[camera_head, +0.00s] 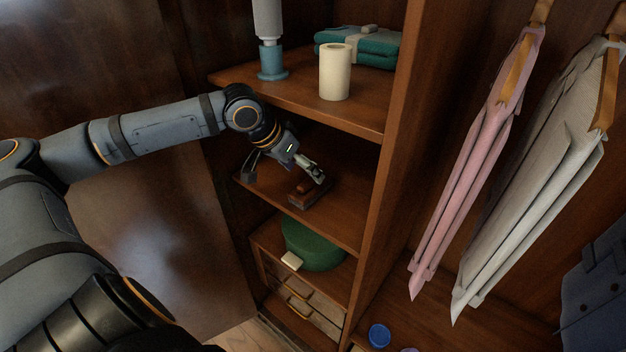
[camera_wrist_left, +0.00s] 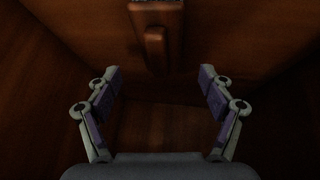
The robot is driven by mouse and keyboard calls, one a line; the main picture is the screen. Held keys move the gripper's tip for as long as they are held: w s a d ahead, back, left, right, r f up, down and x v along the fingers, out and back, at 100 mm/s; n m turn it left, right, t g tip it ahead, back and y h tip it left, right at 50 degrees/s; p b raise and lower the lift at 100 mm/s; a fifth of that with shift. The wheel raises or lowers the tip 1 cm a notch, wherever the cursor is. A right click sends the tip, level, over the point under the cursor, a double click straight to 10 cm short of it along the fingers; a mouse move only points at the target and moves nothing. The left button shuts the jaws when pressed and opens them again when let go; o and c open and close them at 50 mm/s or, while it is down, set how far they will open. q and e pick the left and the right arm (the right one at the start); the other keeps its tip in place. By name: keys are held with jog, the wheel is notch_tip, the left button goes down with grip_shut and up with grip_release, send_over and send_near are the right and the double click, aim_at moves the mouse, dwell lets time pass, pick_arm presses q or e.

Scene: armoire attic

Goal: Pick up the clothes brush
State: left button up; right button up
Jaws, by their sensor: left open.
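The clothes brush (camera_head: 309,192) is a reddish-brown wooden block with a raised grip. It lies on the middle shelf of the armoire, near the shelf's front. In the left wrist view the brush (camera_wrist_left: 157,40) shows at the top centre, beyond the fingertips and between their lines. My left gripper (camera_head: 312,172) is at the brush, just above or behind it in the head view; I cannot tell whether they touch. In the wrist view the left gripper (camera_wrist_left: 160,92) has its fingers spread wide with nothing between them. My right gripper does not show.
The upper shelf (camera_head: 300,93) bears a cream cylinder (camera_head: 335,72), a blue-grey bottle (camera_head: 271,60) and folded teal cloth (camera_head: 375,48). Below are a green round box (camera_head: 312,245) and drawers (camera_head: 305,300). An upright panel (camera_head: 385,180) stands right of the shelf; clothes (camera_head: 480,150) hang beyond it.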

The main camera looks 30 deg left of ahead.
aim_at(309, 178)
pick_arm(q)
jog(key=shift+s+a+p, duration=0.1)
jog(key=shift+p, duration=0.25)
jog(key=shift+w+f+p, duration=0.2)
jog(key=shift+p, duration=1.05)
jog(key=b+x, duration=0.1)
jog(key=x, duration=0.2)
jog(key=shift+s+f, duration=0.2)
jog(key=shift+w+f, duration=0.2)
jog(key=shift+f, duration=0.1)
jog(key=shift+w+d+f, duration=0.25)
jog(key=shift+w, duration=0.05)
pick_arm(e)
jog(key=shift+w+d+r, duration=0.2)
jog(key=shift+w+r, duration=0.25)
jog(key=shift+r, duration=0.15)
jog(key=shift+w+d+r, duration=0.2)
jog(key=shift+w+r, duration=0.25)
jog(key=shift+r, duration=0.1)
pick_arm(q)
jog(key=shift+c, duration=0.5)
jog(key=c, duration=1.2)
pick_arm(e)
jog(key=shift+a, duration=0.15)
